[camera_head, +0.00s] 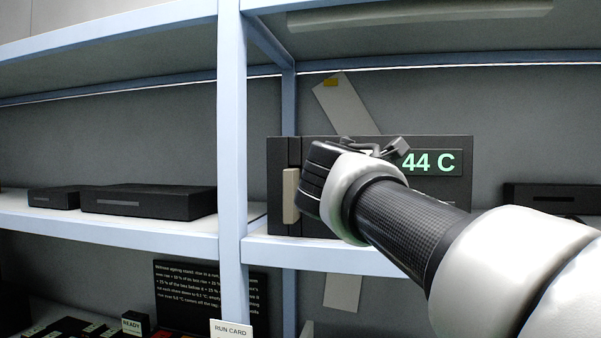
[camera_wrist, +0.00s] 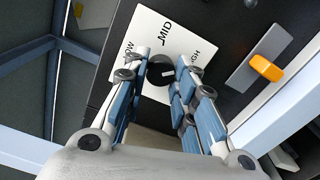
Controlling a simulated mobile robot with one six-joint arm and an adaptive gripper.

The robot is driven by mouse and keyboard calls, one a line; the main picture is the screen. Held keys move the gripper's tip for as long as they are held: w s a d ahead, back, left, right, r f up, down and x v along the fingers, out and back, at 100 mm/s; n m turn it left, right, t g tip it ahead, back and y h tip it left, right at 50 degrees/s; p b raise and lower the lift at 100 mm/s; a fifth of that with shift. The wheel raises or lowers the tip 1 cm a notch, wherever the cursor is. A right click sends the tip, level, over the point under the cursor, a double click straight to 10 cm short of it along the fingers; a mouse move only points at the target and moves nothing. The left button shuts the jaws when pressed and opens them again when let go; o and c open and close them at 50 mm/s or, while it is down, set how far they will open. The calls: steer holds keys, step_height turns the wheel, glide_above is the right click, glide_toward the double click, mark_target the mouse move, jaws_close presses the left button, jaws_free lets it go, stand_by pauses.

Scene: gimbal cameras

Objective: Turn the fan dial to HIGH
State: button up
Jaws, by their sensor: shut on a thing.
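The fan dial (camera_wrist: 160,71) is a small dark round knob on a white plate (camera_wrist: 160,45). The plate reads LOW on the left, MID at the top and HIGH on the right. A short white mark on the dial points roughly to the right, toward the HIGH side; its exact setting is hard to read. My gripper (camera_wrist: 162,66) has its two blue-padded fingers closed around the dial, partly covering it and the HIGH label. In the head view, my gripper (camera_head: 308,185) is at the dark unit (camera_head: 285,150) and hides the dial.
The unit's green display (camera_head: 430,162) reads 44 C. An orange lever (camera_wrist: 266,68) on a grey plate is right of the dial in the wrist view. Shelf uprights (camera_head: 232,130) stand close by. Flat black boxes (camera_head: 148,202) sit on the left shelf.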

steer(key=o, duration=1.1)
steer(key=shift+s, duration=0.1)
steer(key=v, duration=1.2)
